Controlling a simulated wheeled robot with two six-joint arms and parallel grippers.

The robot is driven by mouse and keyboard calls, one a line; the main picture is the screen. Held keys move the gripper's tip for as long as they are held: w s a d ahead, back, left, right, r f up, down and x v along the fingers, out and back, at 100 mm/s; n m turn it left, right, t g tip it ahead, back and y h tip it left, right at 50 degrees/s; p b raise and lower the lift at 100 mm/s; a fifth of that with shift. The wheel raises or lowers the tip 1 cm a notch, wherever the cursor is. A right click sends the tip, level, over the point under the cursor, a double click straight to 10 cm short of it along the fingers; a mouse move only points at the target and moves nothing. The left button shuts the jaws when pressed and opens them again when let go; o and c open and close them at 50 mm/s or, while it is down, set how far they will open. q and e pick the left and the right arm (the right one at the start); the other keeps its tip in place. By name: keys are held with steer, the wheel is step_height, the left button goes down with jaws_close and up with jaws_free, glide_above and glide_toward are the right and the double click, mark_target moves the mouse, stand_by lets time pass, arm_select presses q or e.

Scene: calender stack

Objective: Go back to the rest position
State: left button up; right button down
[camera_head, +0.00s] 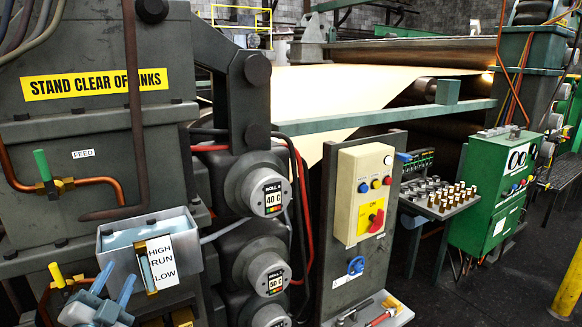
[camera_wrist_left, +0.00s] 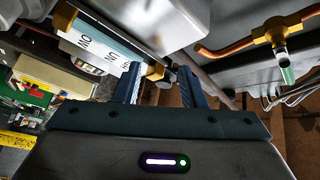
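My left gripper (camera_head: 112,288) shows at the lower left of the head view, its two blue fingers pointing up and spread apart. It is in front of and below the grey box with the HIGH RUN LOW gauge (camera_head: 161,262). In the left wrist view the open fingers (camera_wrist_left: 160,85) stand either side of a small brass fitting (camera_wrist_left: 157,71) at the end of the gauge tube (camera_wrist_left: 108,42). Nothing appears clamped; I cannot tell whether a finger touches the fitting. My right gripper is in neither view.
A yellow-handled valve (camera_head: 58,276) is just left of the gripper. A green-handled valve (camera_head: 45,175) on copper pipe is above it. Roll gauges (camera_head: 271,197) and a cream switch box (camera_head: 363,195) stand to the right. Dark floor (camera_head: 500,285) is open at the lower right.

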arm_select(q)
steer(key=s+f+n+g+y, duration=0.3)
steer(key=s+f+n+g, duration=0.25)
steer(key=f, duration=0.75)
steer(key=s+d+f+n+g+h, duration=0.1)
steer(key=s+d+f+g, duration=0.25)
steer(key=s+f, duration=0.35)
steer(key=s+d+f+n+g+h, duration=0.15)
steer(key=s+f+g, duration=0.25)
steer(key=s, duration=0.5)
steer(key=s+d+f+n+g, duration=0.2)
steer(key=s+d+f+g, duration=0.15)
steer(key=s+f, duration=0.35)
steer(key=a+f+g+b, duration=0.3)
steer(key=f+b, duration=0.5)
steer(key=f, duration=2.9)
steer(key=s+a+f+b, duration=0.1)
steer(key=s+f+b, duration=0.2)
steer(key=s+f, duration=0.6)
steer(key=s+a+f+b, duration=0.1)
steer(key=s+f+b, duration=0.2)
steer(key=s+f, duration=0.7)
step_height(320, 180, down, 6)
steer(key=shift+f+b, duration=0.15)
steer(key=shift+b, duration=0.15)
steer(key=shift+a, duration=0.1)
